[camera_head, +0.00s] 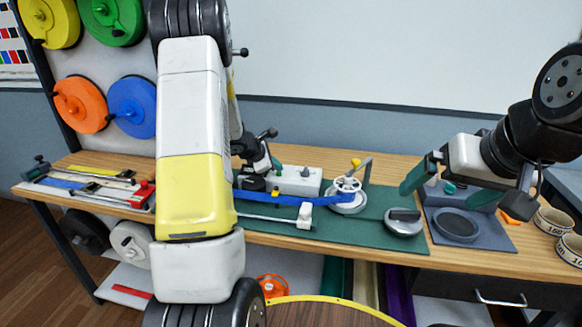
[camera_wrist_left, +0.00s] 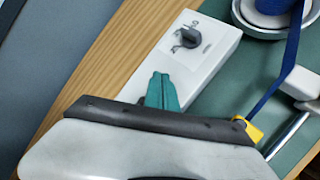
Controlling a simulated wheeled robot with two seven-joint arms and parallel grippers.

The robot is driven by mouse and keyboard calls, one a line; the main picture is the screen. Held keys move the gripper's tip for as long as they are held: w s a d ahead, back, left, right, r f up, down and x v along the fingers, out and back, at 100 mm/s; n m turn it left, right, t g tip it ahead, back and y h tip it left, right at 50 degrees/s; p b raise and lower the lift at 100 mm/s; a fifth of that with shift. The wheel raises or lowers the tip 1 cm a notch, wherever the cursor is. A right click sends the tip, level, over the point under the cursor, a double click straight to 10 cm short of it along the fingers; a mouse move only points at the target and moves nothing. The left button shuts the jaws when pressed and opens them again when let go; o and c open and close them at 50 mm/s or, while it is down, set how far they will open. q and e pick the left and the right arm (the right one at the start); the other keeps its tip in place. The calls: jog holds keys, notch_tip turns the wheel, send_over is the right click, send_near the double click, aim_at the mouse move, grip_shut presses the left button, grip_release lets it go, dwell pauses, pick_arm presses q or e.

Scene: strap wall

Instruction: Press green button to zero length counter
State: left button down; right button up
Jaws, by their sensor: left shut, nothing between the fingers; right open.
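A white box (camera_head: 298,180) lies on the green mat (camera_head: 385,238), with a dark knob (camera_wrist_left: 188,38) on a printed label in the left wrist view. My left gripper (camera_head: 275,165) is at the box's left end. In the left wrist view its teal fingertips (camera_wrist_left: 163,88) are closed together with nothing between them, over the near part of the white box; I cannot tell whether they touch it. No green button can be made out; the fingers and gripper body cover part of the box. My right gripper (camera_head: 445,188) is open and empty above the grey stand at right.
A blue strap (camera_head: 285,199) runs to a white spoked wheel (camera_head: 347,196) right of the box. A metal rod with a white block (camera_head: 305,216) lies in front. A round grey piece (camera_head: 403,222) and grey stand (camera_head: 457,224) are further right. Coloured reels hang at left.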

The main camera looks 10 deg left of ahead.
aim_at(277, 177)
pick_arm(q)
jog(key=shift+f, duration=0.5)
jog(key=shift+r, duration=0.15)
dwell(0.5)
jog(key=shift+r, duration=0.8)
jog(key=shift+r, duration=0.15)
jog(key=shift+r, duration=2.35)
